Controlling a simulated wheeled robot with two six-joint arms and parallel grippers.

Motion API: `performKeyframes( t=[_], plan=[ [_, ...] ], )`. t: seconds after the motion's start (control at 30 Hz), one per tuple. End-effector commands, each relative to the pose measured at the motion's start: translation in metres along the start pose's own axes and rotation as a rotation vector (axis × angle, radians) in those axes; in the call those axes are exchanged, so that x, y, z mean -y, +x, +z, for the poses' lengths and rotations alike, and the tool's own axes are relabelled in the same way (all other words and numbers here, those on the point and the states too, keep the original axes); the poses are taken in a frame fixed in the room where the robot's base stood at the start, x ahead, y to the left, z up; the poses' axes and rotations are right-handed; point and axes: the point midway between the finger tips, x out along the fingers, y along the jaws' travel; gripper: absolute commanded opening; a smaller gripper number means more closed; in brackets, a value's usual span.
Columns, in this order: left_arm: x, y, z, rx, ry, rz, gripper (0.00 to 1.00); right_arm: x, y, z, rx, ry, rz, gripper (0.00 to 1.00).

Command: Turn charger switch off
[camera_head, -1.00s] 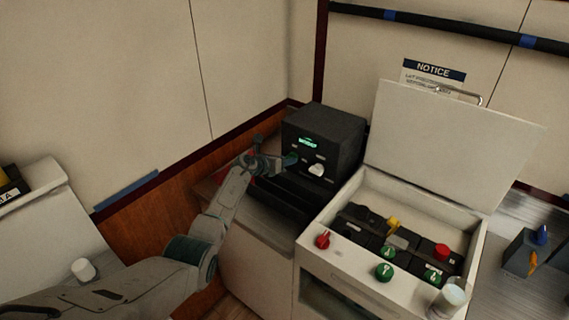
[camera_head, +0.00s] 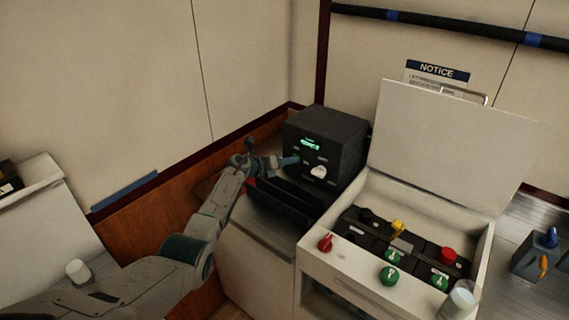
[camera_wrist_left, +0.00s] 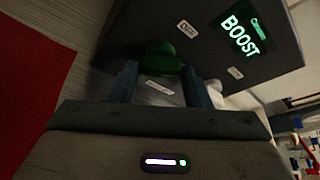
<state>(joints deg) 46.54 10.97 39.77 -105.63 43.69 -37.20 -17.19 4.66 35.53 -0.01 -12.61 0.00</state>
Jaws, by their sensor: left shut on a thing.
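The charger is a black box (camera_head: 326,137) on the counter by the back wall, with a lit green display (camera_head: 310,144). In the left wrist view the display (camera_wrist_left: 249,34) reads BOOST. A green switch knob (camera_wrist_left: 165,58) on the charger's face sits between the fingers of my left gripper (camera_wrist_left: 161,74), which is shut on it. In the head view my left gripper (camera_head: 288,161) reaches the left part of the charger's front and hides most of this knob. A white knob (camera_head: 318,171) is to its right. My right gripper is not in view.
An open white box (camera_head: 340,258) with red, green and yellow knobs stands to the right, its lid (camera_head: 450,145) raised. A dark tray (camera_head: 285,203) lies below the charger's front. A small grey box (camera_head: 532,262) is at far right.

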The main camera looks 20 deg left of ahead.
Motion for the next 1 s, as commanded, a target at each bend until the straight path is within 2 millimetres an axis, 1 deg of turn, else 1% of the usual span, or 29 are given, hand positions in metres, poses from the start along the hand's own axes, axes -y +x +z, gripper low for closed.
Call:
performKeyframes(
  t=[0.1,0.13,0.23,0.53,0.67,0.77,0.87,1.0],
  plan=[
    [-0.001,0.000,-0.002,-0.003,0.000,0.001,0.21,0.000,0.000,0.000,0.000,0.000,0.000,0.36],
    [-0.001,0.000,-0.002,-0.003,0.000,0.001,0.46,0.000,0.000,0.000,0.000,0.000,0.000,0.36],
    [-0.001,0.000,-0.002,-0.002,0.000,0.001,0.65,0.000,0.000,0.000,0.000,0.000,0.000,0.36],
    [0.000,-0.001,-0.001,-0.001,0.001,0.001,0.65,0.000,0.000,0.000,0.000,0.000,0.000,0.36],
    [-0.001,-0.006,0.000,0.000,0.004,0.001,0.65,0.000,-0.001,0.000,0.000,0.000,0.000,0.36],
    [-0.001,-0.016,-0.001,0.000,0.003,0.001,0.65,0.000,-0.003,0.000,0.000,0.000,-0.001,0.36],
    [-0.001,-0.031,-0.001,-0.001,0.005,0.002,0.65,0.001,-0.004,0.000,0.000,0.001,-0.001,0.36],
    [-0.002,-0.054,-0.002,0.000,0.004,0.003,0.65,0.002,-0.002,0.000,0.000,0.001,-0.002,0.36]
  ],
)
